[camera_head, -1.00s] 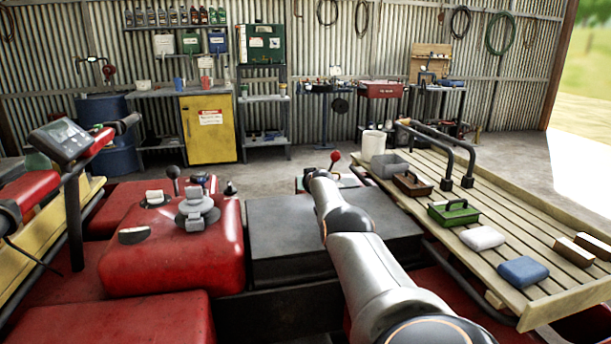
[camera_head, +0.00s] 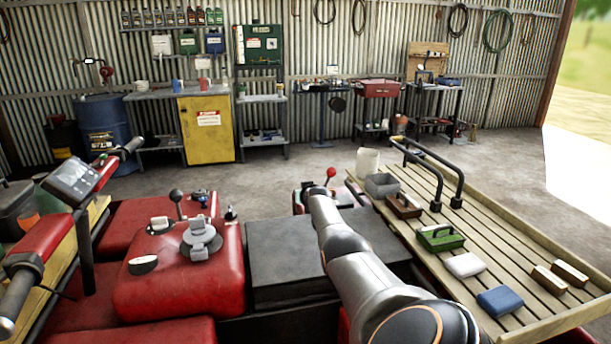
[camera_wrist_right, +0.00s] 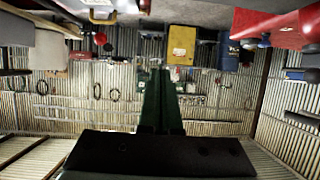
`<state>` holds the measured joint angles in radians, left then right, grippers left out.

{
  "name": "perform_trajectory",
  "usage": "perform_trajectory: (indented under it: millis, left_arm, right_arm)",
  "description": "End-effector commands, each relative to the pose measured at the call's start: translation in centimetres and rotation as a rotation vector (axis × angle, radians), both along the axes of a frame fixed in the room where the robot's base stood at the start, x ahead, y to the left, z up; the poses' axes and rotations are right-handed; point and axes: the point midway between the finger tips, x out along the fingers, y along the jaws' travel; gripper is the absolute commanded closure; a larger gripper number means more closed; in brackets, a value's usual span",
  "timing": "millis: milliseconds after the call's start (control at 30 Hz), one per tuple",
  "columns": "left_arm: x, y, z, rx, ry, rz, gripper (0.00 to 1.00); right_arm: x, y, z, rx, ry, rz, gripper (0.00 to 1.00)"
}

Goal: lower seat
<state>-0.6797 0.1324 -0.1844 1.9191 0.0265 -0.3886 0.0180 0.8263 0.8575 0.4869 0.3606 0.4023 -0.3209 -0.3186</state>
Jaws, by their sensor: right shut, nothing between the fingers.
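A black flat-topped block, apparently the seat (camera_head: 305,262), lies between the red bodywork (camera_head: 180,270) and the slatted wooden rack (camera_head: 450,215). Its top looks nearly level; my right arm covers part of its right side. My right arm reaches forward over it, and its gripper is hidden behind the arm in the head view. In the right wrist view, which is upside down, the dark green fingers of my right gripper (camera_wrist_right: 162,78) are together with nothing between them. My left gripper is not in view.
A lever with a red knob (camera_head: 331,172) stands just beyond my right arm's far end. Handlebars (camera_head: 75,180) are at the left. The rack carries a green carrier (camera_head: 440,237), a blue pad (camera_head: 500,302) and black rails. Clear floor lies before the yellow cabinet (camera_head: 207,130).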

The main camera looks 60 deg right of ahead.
Motion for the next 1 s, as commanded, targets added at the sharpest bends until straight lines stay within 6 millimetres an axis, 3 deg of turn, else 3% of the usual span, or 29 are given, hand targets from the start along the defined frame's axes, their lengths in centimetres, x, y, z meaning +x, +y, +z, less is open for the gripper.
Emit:
perform_trajectory:
  millis: [400,667,1000]
  left_arm:
    - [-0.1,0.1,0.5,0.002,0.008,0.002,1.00]
    - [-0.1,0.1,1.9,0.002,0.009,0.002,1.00]
    - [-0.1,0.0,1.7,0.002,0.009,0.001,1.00]
  right_arm:
    - [-1.1,1.4,1.6,-0.005,0.002,0.002,1.00]
    - [-2.3,2.7,3.5,-0.004,0.001,0.000,1.00]
    - [-3.3,3.9,4.8,0.000,-0.001,0.000,1.00]
